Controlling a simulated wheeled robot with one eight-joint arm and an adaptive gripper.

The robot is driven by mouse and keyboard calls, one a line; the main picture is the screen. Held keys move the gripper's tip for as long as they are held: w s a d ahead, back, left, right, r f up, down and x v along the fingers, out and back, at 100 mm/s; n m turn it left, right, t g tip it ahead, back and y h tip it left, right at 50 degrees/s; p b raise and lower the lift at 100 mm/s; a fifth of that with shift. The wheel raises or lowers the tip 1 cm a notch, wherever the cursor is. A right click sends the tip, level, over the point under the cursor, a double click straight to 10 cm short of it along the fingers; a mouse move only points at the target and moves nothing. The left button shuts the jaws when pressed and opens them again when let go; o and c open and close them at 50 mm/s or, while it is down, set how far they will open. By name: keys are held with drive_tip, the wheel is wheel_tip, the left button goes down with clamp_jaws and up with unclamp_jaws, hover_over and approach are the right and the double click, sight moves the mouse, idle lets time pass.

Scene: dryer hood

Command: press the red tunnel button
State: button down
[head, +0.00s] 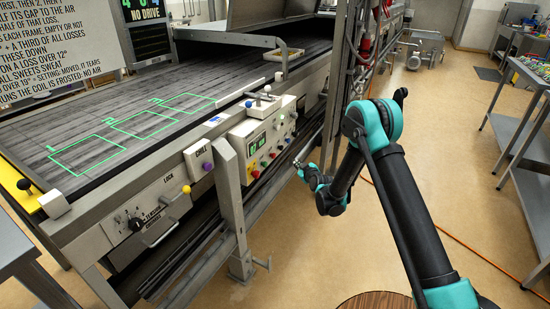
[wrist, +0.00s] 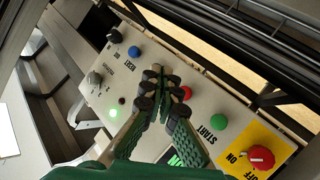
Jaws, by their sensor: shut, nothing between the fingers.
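The control panel (head: 262,145) on the machine's side carries several coloured buttons. In the wrist view a small red button (wrist: 186,92) shows just right of my fingertips, partly covered by them; its label is hidden. A green button (wrist: 218,121) marked START sits beyond it. A larger red button (wrist: 261,157) sits on a yellow plate marked ON and OFF. No label reading "tunnel" is legible. My gripper (wrist: 157,72) is shut and empty, its fingertips over the panel between the blue and small red buttons. In the head view my gripper (head: 298,164) is right of the panel; contact cannot be told.
A purple button (head: 207,166) and a yellow knob (head: 186,189) are further left. A grey post (head: 229,180) stands before the machine. The floor (head: 455,170) right of my arm is mostly clear.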

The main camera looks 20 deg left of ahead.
drive_tip(key=a, duration=0.8)
drive_tip(key=shift+w+a, duration=0.35)
drive_tip(key=shift+a, duration=0.1)
idle(1.2)
drive_tip(key=shift+a, duration=1.15)
idle(1.1)
drive_tip(key=shift+w+d, duration=0.1)
drive_tip(key=shift+d, duration=1.15)
drive_tip(key=shift+d, duration=0.1)
drive_tip(key=shift+s+d, duration=0.15)
drive_tip(key=shift+d, duration=1.05)
drive_tip(key=shift+s+d, duration=0.15)
drive_tip(key=shift+d, duration=1.05)
